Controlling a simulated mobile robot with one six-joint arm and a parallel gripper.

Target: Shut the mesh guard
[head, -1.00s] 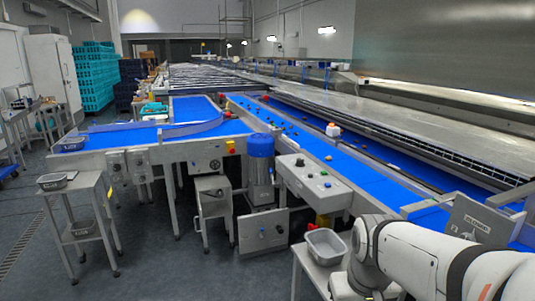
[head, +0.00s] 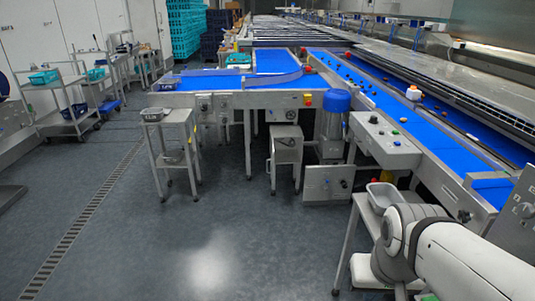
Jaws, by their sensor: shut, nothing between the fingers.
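I cannot make out a mesh guard for certain in the head view. A grey metal plate (head: 522,215) with dark marks stands upright at the right edge, partly cut off by the frame; I cannot tell whether it is part of the guard. A long dark slotted rail (head: 470,107) runs along the far side of the blue sorting belt (head: 415,130). My white arm reaches out of the lower right corner, and my gripper is outside the picture.
A grey tub (head: 383,196) sits on a small stand beside my arm. A control box (head: 385,140) and blue-topped motor (head: 335,125) flank the belt. A steel stand (head: 170,140) with grey trays is left of centre. The grey floor (head: 215,235) in front is clear.

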